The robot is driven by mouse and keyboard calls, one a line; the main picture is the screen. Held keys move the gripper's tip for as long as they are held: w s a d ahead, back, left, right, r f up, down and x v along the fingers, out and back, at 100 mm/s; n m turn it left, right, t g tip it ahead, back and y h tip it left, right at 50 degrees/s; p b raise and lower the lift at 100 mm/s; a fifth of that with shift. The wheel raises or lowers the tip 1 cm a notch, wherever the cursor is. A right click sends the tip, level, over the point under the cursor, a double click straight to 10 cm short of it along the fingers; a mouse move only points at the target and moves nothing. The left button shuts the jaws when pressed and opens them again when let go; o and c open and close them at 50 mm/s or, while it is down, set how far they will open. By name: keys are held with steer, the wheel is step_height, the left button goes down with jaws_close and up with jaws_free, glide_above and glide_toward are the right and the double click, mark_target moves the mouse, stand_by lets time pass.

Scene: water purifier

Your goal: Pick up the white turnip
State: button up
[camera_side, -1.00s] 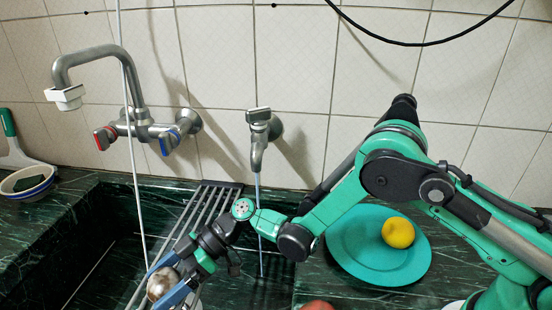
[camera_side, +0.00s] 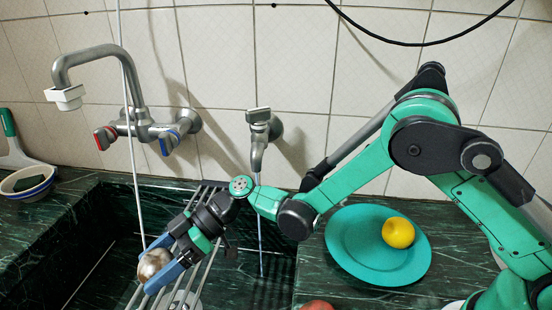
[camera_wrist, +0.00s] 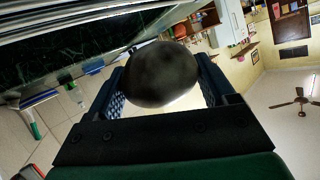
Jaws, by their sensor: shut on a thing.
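The white turnip (camera_side: 153,265) is round and pale with brownish shading, at the lower left of the side view above the sink. My gripper (camera_side: 160,272) is shut on it, with a blue finger on either side. In the wrist view the turnip (camera_wrist: 160,74) looks dark against the light and sits between the two fingers of my gripper (camera_wrist: 160,92). Part of the turnip is hidden by the fingers in the side view.
A metal rack (camera_side: 207,262) lies across the dark sink under my gripper. A tap (camera_side: 140,115) and a thin white cord (camera_side: 133,170) are close by. A teal plate (camera_side: 350,245) with a yellow lemon (camera_side: 398,232) is at the right. A reddish round thing (camera_side: 317,305) shows at the bottom edge.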

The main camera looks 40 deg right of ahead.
step_height(320, 180, up, 15)
steer(key=n+t+h, duration=0.1)
steer(key=t, duration=0.1)
glide_toward(155, 255)
steer(key=f, duration=0.1)
steer(key=s+d+f+n+h, duration=0.1)
steer(key=s+d+f+n, duration=0.1)
steer(key=s+d+f, duration=0.35)
steer(key=w+d+f, duration=0.2)
steer(key=w+d, duration=0.1)
steer(key=w, duration=0.3)
steer(key=w+d+f, duration=0.1)
steer(key=w+d, duration=0.3)
steer(key=w, duration=0.3)
steer(key=shift+f, duration=0.4)
steer(key=shift+w, duration=0.1)
steer(key=shift+d, duration=0.25)
steer(key=shift+d, duration=0.25)
steer(key=shift+w, duration=0.1)
